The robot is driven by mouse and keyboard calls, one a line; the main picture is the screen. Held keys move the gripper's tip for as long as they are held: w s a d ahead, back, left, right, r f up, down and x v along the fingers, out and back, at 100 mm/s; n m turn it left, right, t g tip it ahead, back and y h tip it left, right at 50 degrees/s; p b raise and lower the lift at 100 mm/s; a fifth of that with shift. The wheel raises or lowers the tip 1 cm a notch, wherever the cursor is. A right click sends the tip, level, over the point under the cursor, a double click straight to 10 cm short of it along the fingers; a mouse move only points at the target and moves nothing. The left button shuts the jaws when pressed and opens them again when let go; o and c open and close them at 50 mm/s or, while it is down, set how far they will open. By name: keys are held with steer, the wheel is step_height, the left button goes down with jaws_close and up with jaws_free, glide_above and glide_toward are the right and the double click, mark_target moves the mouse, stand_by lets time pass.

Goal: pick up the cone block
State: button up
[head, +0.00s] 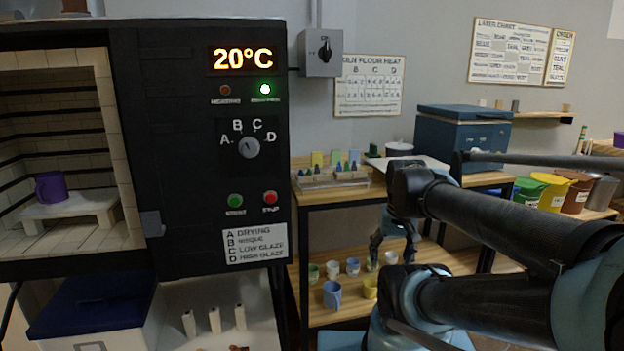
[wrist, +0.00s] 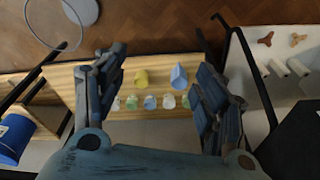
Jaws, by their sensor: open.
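Small cone blocks stand in a rack (head: 330,182) on the wooden table top in the head view. A cone block (head: 347,169) shows there as a pale base with small dark cones; which single block is meant I cannot tell. My gripper (head: 378,246) hangs in front of the table, below and to the right of the rack, apart from it. In the wrist view my gripper (wrist: 160,85) is open with nothing between its fingers. No cone block can be made out in the wrist view.
Yellow, blue and several small cups stand on the lower shelf (head: 320,312). The kiln (head: 170,100), holding a purple mug (head: 51,187), stands left. A blue box (head: 462,135) and colored buckets (head: 553,192) are to the right. Upright colored tiles (head: 335,157) stand behind the cones.

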steer(key=w+a+r+m+g, duration=0.1)
steer(key=w+a+r+m, duration=0.5)
steer(key=w+r, duration=0.65)
steer(key=w+a+r+m+g, duration=0.1)
steer(key=w+a+r+m, duration=0.3)
steer(key=w+a+r, duration=0.65)
steer(key=w+a+r+m, duration=0.4)
steer(key=w+a+r, duration=0.2)
steer(key=w+r, duration=0.15)
glide_above(312, 174)
step_height(312, 174, down, 11)
steer(key=shift+a+f, duration=0.1)
steer(key=shift+f, duration=0.05)
steer(key=shift+s+f, duration=0.15)
steer(key=shift+f, duration=1.35)
steer(key=shift+s+f, duration=0.1)
steer(key=shift+f, duration=1.4)
steer(key=shift+c, duration=0.2)
steer(key=c, duration=1.2)
